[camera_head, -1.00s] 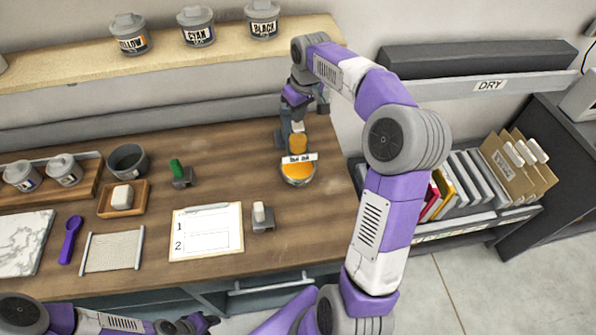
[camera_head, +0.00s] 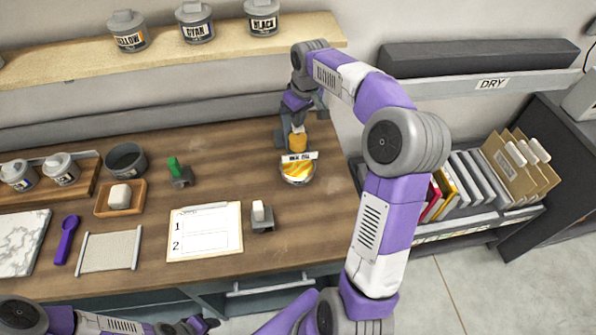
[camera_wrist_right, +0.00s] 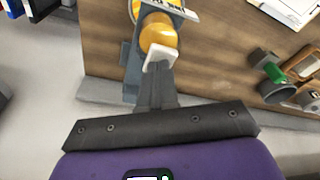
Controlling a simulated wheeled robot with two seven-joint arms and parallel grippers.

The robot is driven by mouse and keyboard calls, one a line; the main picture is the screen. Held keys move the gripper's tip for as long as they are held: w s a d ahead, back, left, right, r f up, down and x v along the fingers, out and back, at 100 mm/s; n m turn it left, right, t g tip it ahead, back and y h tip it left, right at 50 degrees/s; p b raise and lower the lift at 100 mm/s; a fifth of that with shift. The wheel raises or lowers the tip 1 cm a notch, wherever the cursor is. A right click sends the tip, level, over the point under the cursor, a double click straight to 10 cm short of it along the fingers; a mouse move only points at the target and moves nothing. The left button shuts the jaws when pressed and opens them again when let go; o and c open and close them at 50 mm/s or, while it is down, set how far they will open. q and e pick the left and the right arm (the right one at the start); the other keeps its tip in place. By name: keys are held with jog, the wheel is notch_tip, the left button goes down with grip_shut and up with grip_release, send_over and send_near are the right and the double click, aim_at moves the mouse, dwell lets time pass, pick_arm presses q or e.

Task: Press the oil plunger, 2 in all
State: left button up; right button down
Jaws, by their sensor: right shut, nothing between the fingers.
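The oil dispenser stands at the back right of the bench. It has a rounded orange plunger (camera_head: 298,143), a small white label plate (camera_head: 299,156) and a round dish (camera_head: 298,175) with shiny yellow-gold contents below. My right gripper (camera_head: 297,129) is just behind and above the plunger, pointing down. In the right wrist view its shut pale fingertips (camera_wrist_right: 160,54) overlap the near end of the orange plunger (camera_wrist_right: 158,34). Whether they press on it I cannot tell. My left gripper (camera_head: 203,324) is low at the bottom edge, away from the dispenser; its jaws are unclear.
A clipboard (camera_head: 205,246) numbered 1 and 2 lies mid-bench, beside a small grey block with a white top (camera_head: 261,217). A green-topped holder (camera_head: 178,173) stands left of the dispenser. Ink jars (camera_head: 195,22) line the shelf above. Bench between holder and dispenser is bare.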

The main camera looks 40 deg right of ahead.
jog(key=shift+w+p+v, duration=0.25)
jog(key=shift+p+v, duration=0.95)
jog(key=shift+p, duration=0.05)
jog(key=shift+r, duration=0.1)
jog(key=shift+s+b+x, duration=0.15)
jog(key=shift+b+x, duration=0.35)
jog(key=shift+x, duration=0.15)
jog(key=shift+s+b+x, duration=0.15)
jog(key=shift+b+x, duration=0.3)
jog(key=shift+x, duration=0.25)
jog(key=shift+w+p+v, duration=0.25)
jog(key=shift+p+v, duration=1)
jog(key=shift+r, duration=0.1)
